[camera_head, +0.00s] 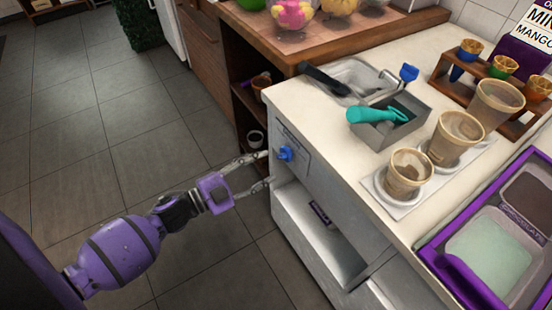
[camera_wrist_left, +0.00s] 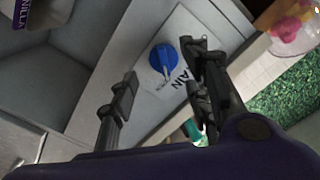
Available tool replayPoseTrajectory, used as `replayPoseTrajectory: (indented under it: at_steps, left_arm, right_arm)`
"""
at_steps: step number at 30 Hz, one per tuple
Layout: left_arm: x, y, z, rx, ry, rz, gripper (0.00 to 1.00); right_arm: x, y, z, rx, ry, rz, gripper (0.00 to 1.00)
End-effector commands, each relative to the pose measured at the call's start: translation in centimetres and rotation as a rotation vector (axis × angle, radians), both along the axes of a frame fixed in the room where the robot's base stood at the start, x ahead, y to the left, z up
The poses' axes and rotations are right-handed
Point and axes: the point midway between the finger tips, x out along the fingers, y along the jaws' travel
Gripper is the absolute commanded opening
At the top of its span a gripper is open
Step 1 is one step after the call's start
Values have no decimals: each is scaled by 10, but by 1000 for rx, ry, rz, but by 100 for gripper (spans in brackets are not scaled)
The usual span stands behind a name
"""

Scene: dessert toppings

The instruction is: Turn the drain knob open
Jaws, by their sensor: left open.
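The drain knob (camera_head: 286,153) is a small blue knob on the grey-white front panel of the counter unit. In the left wrist view the blue knob (camera_wrist_left: 164,60) sits on a plate (camera_wrist_left: 185,40) with lettering ending in "AIN". My left gripper (camera_head: 266,170) is open, its two fingers pointing at the panel beside the knob. In the left wrist view my left gripper (camera_wrist_left: 160,95) has one finger on each side of the knob, apart from it. I cannot tell how far the fingertips are from the panel. My right gripper is not in view.
On the counter (camera_head: 330,127) are a sink (camera_head: 362,76) with a blue-handled tap (camera_head: 409,73), a grey bin (camera_head: 391,126) with a teal-handled scoop (camera_head: 372,115), and several cups. An open compartment (camera_head: 315,235) lies below the knob. The tiled floor (camera_head: 110,130) at left is clear.

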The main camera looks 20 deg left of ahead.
Motion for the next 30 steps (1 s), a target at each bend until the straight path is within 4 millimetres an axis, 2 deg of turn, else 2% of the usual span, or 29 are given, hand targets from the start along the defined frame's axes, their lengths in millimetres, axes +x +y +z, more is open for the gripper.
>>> replayPoseTrajectory:
  at_steps: [3, 10, 22, 30]
  left_arm:
    - [17, -13, 2, -2, -4, -1, 44]
    - [42, -33, 1, -1, -2, -1, 44]
    - [50, -39, 0, 0, -1, -1, 44]
    - [49, -39, 0, 1, -1, -1, 10]
  right_arm:
    - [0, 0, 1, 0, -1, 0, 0]
    - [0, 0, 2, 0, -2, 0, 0]
    - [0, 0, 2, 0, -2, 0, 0]
    - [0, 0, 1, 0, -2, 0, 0]
